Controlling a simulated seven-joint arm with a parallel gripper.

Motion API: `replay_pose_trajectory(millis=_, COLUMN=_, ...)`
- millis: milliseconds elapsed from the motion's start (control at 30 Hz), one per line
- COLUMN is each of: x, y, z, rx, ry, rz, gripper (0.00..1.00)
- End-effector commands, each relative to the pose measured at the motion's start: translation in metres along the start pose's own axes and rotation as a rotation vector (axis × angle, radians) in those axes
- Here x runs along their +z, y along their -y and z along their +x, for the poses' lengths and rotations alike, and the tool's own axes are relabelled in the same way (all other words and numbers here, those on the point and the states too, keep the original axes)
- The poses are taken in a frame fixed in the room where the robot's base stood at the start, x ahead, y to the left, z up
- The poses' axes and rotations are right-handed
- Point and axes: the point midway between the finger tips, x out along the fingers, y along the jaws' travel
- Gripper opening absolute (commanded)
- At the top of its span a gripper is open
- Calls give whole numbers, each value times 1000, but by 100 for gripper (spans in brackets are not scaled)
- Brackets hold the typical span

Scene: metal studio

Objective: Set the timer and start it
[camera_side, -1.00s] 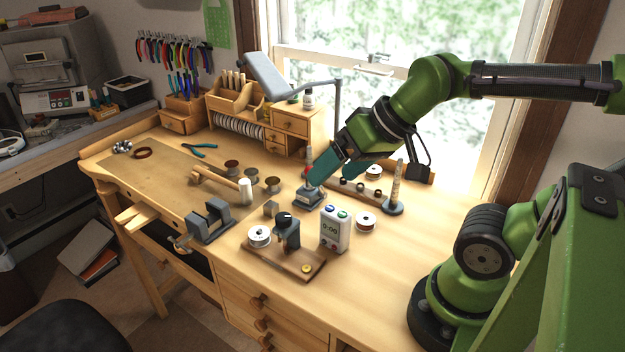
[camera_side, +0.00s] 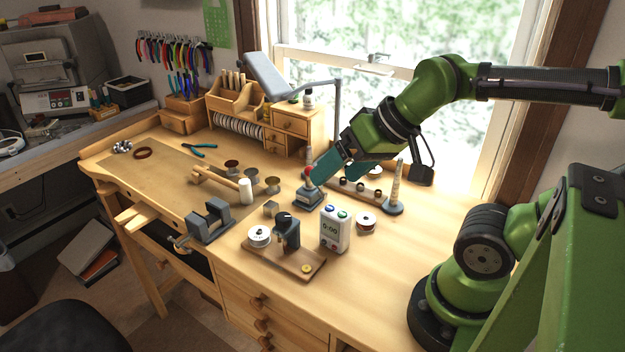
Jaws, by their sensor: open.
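The display seems to read 0:00. My gripper (camera_side: 328,177) is above and behind the timer, pointing down and to the left. Its teal fingers are apart and hold nothing that I can see. The fingertips are close to a dark stand with a red top (camera_side: 310,190); I cannot tell whether they touch it.
A wooden board (camera_side: 285,262) with a white spool and a dark device lies left of the timer. A spool (camera_side: 366,222) stands just right of it. A ring post (camera_side: 396,190) and a wooden rack stand behind. The bench's right front is clear.

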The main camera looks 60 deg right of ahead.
Motion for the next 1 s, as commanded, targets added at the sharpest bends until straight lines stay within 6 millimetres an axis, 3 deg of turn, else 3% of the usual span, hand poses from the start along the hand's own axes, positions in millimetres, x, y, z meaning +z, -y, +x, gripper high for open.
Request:
replay_pose_trajectory(millis=33, x=0, y=0, z=0, rx=0, ry=0, rz=0, gripper=77)
replay_pose_trajectory(millis=233, x=-3, y=-6, z=9, rx=27, ry=32, rz=21, gripper=46)
replay_pose_trajectory(millis=533, x=-50, y=-32, z=32, rx=193, ry=250, rz=-61, gripper=0)
replay_pose_trajectory(millis=800, x=-87, y=-60, z=37, rx=297, ry=509, rz=-244, gripper=0)
replay_pose_trajectory(millis=1000, x=-89, y=-60, z=24, rx=293, ry=580, rz=-333, gripper=0)
